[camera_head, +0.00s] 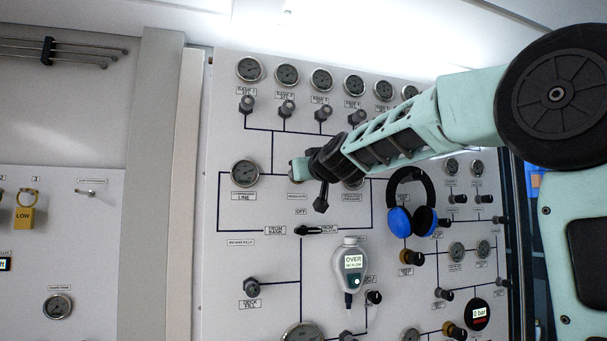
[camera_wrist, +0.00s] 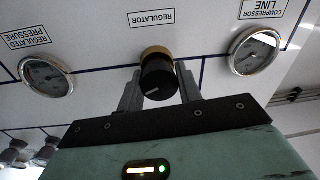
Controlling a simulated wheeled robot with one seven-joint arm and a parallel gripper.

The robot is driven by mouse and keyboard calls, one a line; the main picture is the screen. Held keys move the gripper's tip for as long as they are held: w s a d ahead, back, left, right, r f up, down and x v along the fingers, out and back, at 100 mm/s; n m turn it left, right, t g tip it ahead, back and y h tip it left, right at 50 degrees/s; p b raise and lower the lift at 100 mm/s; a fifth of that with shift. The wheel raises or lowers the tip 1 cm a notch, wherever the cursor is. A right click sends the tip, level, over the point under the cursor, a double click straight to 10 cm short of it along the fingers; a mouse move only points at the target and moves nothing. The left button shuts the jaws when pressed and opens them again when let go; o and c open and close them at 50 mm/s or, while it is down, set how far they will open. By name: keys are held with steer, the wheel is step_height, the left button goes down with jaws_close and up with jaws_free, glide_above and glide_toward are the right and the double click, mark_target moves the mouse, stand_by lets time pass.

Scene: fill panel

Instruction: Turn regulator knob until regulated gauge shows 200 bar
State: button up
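The regulator knob (camera_wrist: 158,77), black with a brass collar, is in the wrist view under the REGULATOR label (camera_wrist: 152,18). A white line on it points up and right. My gripper (camera_wrist: 159,82) has one finger on each side of the knob, very close to it; I cannot tell if they touch. The regulated pressure gauge (camera_wrist: 46,77) is at the left of the wrist view, its reading too small to make out. In the head view my gripper (camera_head: 303,170) is at the panel, the knob is hidden and the regulated gauge (camera_head: 353,182) is partly covered by my arm.
The compressor line gauge (camera_wrist: 256,51) is beside the knob and also shows in the head view (camera_head: 245,172). A selector handle (camera_head: 312,230) is below. Blue headphones (camera_head: 411,215) and a grey handheld meter (camera_head: 350,268) hang on the panel near my arm.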

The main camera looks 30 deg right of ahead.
steer(key=shift+f+m+b, duration=0.1)
steer(key=shift+m+b, duration=0.35)
steer(key=shift+m, duration=0.65)
steer(key=shift+d+m, duration=0.1)
steer(key=shift+m, duration=1)
steer(key=o, duration=0.9)
steer(key=shift+o, duration=0.2)
steer(key=b+v, duration=0.4)
steer(key=v, duration=0.5)
steer(key=shift+s+f+b, duration=0.2)
steer(key=shift+f+b, duration=0.05)
steer(key=shift+b, duration=0.05)
